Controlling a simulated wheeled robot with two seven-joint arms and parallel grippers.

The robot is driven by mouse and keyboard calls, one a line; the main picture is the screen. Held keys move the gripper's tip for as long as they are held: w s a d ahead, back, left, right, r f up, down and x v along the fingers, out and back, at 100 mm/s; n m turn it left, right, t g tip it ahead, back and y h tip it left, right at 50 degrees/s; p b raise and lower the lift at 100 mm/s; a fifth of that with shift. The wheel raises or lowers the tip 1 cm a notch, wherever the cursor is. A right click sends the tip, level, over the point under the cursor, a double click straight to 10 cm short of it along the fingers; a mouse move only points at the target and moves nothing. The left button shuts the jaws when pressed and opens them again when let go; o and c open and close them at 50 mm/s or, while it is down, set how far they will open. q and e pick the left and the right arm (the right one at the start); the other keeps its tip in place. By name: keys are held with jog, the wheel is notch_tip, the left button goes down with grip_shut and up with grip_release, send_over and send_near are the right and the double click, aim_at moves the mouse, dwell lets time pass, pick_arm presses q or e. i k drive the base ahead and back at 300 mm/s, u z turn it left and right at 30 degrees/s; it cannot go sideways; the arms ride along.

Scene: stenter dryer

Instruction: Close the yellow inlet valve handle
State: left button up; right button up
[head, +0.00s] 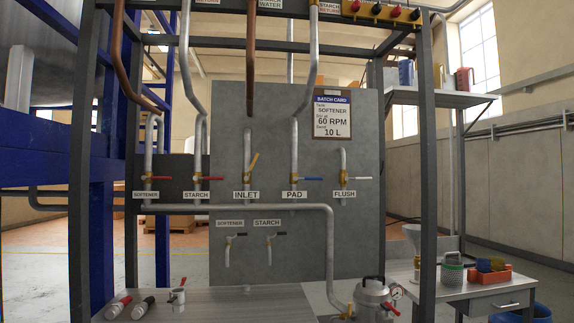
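The yellow inlet valve handle (253,161) is in the middle of the head view, on the pipe above the "INLET" label (246,195). It slants steeply up and slightly right from the brass valve body, closer to the pipe's line than to crosswise. Neither of my grippers shows in the head view.
A grey frame post (427,150) stands right of the panel (355,230). A steel bench (225,300) below holds a lidded pot (372,300) and red-and-white cylinders (118,307). A side table (470,290) at right holds a funnel and an orange bin. A batch card (332,115) hangs upper right.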

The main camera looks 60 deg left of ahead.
aim_at(246, 178)
jog(key=i, duration=2.25)
jog(key=u, duration=3.7)
